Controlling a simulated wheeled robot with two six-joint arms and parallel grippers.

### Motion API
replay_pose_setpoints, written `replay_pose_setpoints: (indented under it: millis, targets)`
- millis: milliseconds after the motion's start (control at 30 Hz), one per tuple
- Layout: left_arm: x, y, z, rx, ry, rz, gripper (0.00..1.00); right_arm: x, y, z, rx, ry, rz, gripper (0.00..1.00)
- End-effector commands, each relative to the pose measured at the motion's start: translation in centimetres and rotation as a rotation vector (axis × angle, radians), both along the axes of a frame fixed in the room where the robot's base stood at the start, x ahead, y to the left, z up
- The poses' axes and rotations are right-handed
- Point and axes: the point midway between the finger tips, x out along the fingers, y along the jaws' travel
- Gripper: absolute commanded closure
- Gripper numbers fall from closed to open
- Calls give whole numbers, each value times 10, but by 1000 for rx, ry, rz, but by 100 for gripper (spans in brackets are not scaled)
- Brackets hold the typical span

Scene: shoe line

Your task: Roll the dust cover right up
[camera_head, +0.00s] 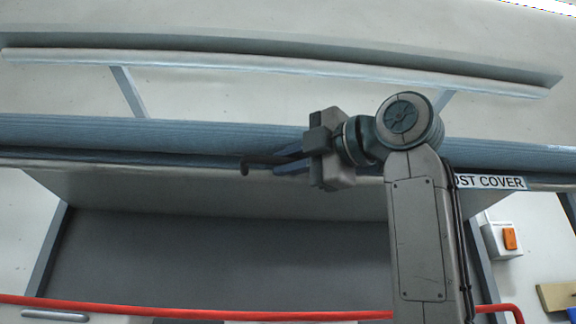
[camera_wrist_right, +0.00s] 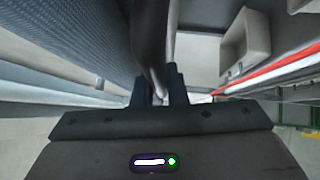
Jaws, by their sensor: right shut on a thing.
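The dust cover (camera_head: 80,133) is a blue ribbed roll lying across the front, high above the dark opening. It shows as ribbed blue fabric at the left of the right wrist view (camera_wrist_right: 85,40). My right gripper (camera_head: 272,163) is at the roll's lower edge, near the middle. My left gripper is out of view.
A pale shelf (camera_head: 250,62) on brackets runs above the roll. Below is a dark grey recess (camera_head: 220,250) with a red rail (camera_head: 200,312) along the front. A white box with an orange switch (camera_head: 509,238) is at right, above a tan block (camera_head: 555,296).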

Motion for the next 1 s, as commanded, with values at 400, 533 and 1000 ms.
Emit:
replay_pose_setpoints:
  millis: [400,533,1000]
  targets:
    - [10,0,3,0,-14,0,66,-3,-2,7,10,-15,-3,66]
    - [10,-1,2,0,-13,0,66,-3,-2,6,10,-15,-3,66]
    - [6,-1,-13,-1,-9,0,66,-2,-1,-16,9,-13,-2,66]
